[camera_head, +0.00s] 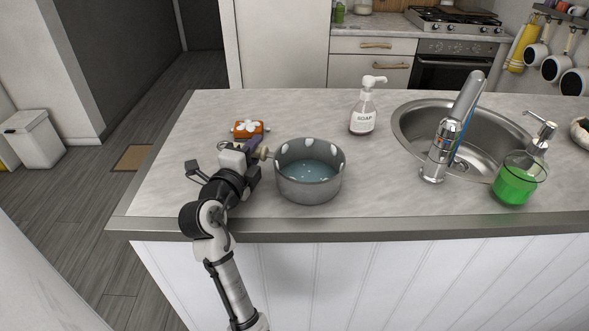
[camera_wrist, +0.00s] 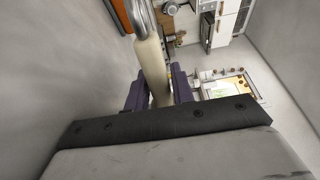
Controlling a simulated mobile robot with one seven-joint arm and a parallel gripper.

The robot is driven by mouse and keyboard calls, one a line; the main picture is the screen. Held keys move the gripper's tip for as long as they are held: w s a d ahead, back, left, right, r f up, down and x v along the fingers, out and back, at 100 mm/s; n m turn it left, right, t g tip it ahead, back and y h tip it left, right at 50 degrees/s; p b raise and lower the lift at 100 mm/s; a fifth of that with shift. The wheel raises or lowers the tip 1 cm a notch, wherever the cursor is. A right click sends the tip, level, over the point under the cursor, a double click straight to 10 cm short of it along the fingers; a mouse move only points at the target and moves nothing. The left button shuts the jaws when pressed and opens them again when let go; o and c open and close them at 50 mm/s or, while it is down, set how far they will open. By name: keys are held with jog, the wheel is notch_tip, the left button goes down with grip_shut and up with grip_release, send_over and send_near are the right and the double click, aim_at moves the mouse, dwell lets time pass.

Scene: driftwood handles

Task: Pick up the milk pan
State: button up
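The milk pan (camera_head: 309,187) is a round grey pan with pale patches around the inside of its rim and a bluish interior. It appears to stand upright on the counter. Its handle points left towards my gripper (camera_head: 256,151). In the wrist view, the pale beige handle (camera_wrist: 150,65) runs down between the purple fingers of my gripper (camera_wrist: 158,92). The fingers lie close against both sides of the handle and look shut on it. Part of the handle is hidden by my gripper in the head view.
An orange sponge holder (camera_head: 249,131) sits just behind my gripper. A soap bottle (camera_head: 363,112) stands behind and right of the pan. The sink (camera_head: 404,133), tap (camera_head: 440,150) and green soap dispenser (camera_head: 516,182) are further right. The counter's front edge (camera_head: 340,224) is close to the pan.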

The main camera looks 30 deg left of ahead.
grip_shut()
jog(key=shift+r, duration=0.2)
